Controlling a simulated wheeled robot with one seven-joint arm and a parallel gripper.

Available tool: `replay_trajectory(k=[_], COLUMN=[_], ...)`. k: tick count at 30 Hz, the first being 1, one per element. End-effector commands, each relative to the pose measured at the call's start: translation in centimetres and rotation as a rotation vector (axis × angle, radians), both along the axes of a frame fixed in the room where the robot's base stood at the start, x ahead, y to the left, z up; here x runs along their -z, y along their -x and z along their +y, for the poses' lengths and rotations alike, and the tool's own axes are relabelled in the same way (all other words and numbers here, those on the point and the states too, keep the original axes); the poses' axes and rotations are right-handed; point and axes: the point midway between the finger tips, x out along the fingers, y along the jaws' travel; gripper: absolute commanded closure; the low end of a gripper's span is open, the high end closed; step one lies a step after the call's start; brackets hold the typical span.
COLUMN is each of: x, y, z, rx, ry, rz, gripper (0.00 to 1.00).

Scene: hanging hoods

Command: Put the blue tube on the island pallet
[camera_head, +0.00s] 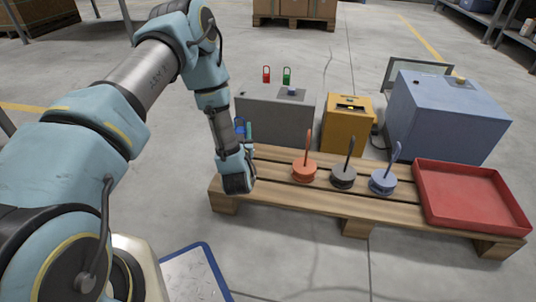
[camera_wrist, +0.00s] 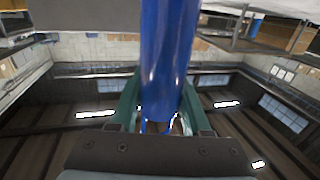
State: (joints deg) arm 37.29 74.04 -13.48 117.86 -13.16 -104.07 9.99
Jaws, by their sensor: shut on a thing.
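The blue tube (camera_wrist: 167,50) fills the top middle of the wrist view. My gripper (camera_wrist: 159,108) is shut on it, with one green finger on each side. In the head view, my gripper (camera_head: 245,130) is beyond my wrist, at the left end of the wooden pallet (camera_head: 270,191) and in front of the grey box. Only a small blue part of the tube (camera_head: 239,126) shows there. Its lower end is hidden, so I cannot tell whether it touches the pallet.
Orange (camera_head: 304,173), black (camera_head: 343,178) and blue (camera_head: 383,183) handled discs stand mid-pallet. A red tray (camera_head: 470,193) covers its right end. A grey box (camera_head: 275,117) with red and green padlocks, a yellow box (camera_head: 346,124) and a blue box (camera_head: 447,115) stand behind.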

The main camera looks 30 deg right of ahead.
Motion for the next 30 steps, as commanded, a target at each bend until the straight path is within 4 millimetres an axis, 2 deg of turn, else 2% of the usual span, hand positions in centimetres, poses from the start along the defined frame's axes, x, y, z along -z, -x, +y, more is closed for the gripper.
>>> replay_trajectory(k=[7, 14, 19, 30], x=[4.7, 7.0, 9.5, 9.7], y=[0.0, 0.0, 0.0, -0.1], z=[0.0, 0.0, 0.0, -0.1], rx=[-0.001, -0.001, -0.001, -0.001], ry=[0.000, 0.000, -0.001, 0.000], rz=[0.000, -0.001, 0.000, -0.001], gripper=[1.00, 1.00, 1.00, 1.00])
